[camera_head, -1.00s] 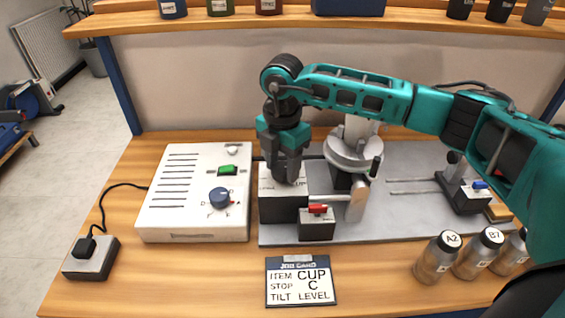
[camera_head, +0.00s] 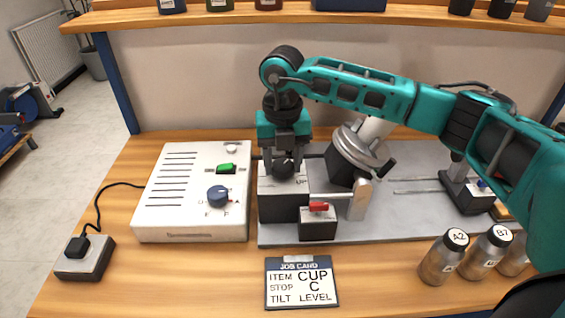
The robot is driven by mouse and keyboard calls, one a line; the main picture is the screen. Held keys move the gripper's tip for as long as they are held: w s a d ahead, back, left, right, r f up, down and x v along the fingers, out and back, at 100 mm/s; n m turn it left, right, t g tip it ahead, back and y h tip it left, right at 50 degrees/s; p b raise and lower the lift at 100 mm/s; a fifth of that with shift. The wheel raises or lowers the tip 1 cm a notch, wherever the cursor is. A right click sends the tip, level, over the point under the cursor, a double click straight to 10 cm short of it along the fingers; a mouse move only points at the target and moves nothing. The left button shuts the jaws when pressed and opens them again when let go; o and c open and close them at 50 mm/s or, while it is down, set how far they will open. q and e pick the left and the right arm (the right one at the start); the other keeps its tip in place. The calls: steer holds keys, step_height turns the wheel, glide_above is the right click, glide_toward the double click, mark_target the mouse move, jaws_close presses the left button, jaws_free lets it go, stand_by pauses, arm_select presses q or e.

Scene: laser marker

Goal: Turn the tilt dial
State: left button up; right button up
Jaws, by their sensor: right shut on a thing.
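My right gripper (camera_head: 285,163) reaches down from its teal arm and is shut on the black tilt dial (camera_head: 284,171). The dial sits on top of the white-and-black box (camera_head: 284,205) in the middle of the bench. Part of a printed "UP" shows beside the dial; the fingers hide other markings. Just right of the box, the silver rotary holder (camera_head: 361,148) stands tilted. The job card (camera_head: 302,283) at the front reads ITEM CUP, STOP C, TILT LEVEL. My left gripper is not in view.
A white control box (camera_head: 190,215) with a blue knob (camera_head: 218,196) and green switch stands left. A small block with a red lever (camera_head: 318,224) is in front of the tilt box. Labelled bottles (camera_head: 444,257) stand front right.

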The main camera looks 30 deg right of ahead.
steer(key=n+b, duration=0.1)
steer(key=n, duration=0.2)
steer(key=shift+n, duration=0.4)
steer(key=n+b, duration=0.1)
steer(key=n, duration=0.2)
steer(key=shift+n, duration=0.3)
steer(key=n+b, duration=0.1)
steer(key=n, duration=0.1)
steer(key=shift+n, duration=1.3)
steer(key=n+b, duration=0.1)
steer(key=n, duration=0.2)
steer(key=shift+n, duration=0.3)
steer(key=n+b, duration=0.1)
steer(key=n, duration=0.2)
steer(key=shift+n, duration=0.3)
steer(key=n+b, duration=0.1)
steer(key=n, duration=0.4)
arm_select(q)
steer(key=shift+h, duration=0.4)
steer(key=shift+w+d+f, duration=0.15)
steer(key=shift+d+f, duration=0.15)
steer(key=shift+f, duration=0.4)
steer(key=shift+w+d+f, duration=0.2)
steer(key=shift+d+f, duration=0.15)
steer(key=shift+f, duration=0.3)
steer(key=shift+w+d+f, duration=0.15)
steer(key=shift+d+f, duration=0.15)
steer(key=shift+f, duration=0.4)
arm_select(e)
steer(key=shift+n, duration=0.9)
